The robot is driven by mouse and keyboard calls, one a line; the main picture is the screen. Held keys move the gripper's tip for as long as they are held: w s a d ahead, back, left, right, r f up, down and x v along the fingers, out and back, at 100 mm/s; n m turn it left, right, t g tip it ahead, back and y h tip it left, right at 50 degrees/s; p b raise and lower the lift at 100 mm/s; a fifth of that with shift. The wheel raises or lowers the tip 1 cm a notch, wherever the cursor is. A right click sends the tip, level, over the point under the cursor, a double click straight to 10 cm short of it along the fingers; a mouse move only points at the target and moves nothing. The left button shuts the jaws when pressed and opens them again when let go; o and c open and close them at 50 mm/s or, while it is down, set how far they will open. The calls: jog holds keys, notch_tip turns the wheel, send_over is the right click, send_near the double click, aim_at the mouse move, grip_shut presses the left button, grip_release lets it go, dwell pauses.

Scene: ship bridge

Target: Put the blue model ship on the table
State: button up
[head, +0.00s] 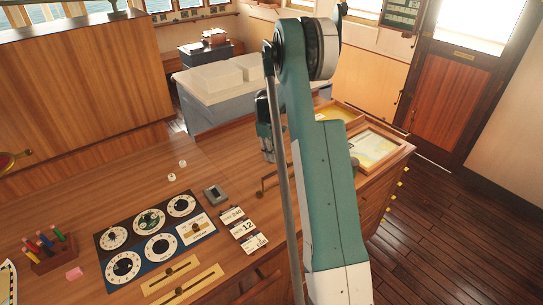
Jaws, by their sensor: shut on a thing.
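My arm rises through the middle of the head view and bends back down at the top. My gripper (267,150) is partly visible just left of the arm, low over the far part of the wooden desk (215,165). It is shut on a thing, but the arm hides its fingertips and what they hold. No blue model ship can be made out. Behind the gripper stands a table or cabinet with a pale top (195,92) and grey sides. Which surface is the task's table is not clear.
The desk holds a dial panel (135,235), a small grey box (215,194), number cards (243,228), a pen holder (50,250) and two small white cubes. Pale bins (215,75) stand on the pale top. Framed yellowish charts (375,147) lie right of my arm.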

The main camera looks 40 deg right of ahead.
jog(key=shift+f, duration=0.15)
jog(key=o, duration=0.8)
jog(key=shift+c, duration=0.2)
notch_tip(320, 180, up, 12)
jog(key=w, duration=0.1)
jog(key=shift+w+a+b, duration=0.15)
jog(key=shift+a+b, duration=0.15)
jog(key=shift+r, duration=0.2)
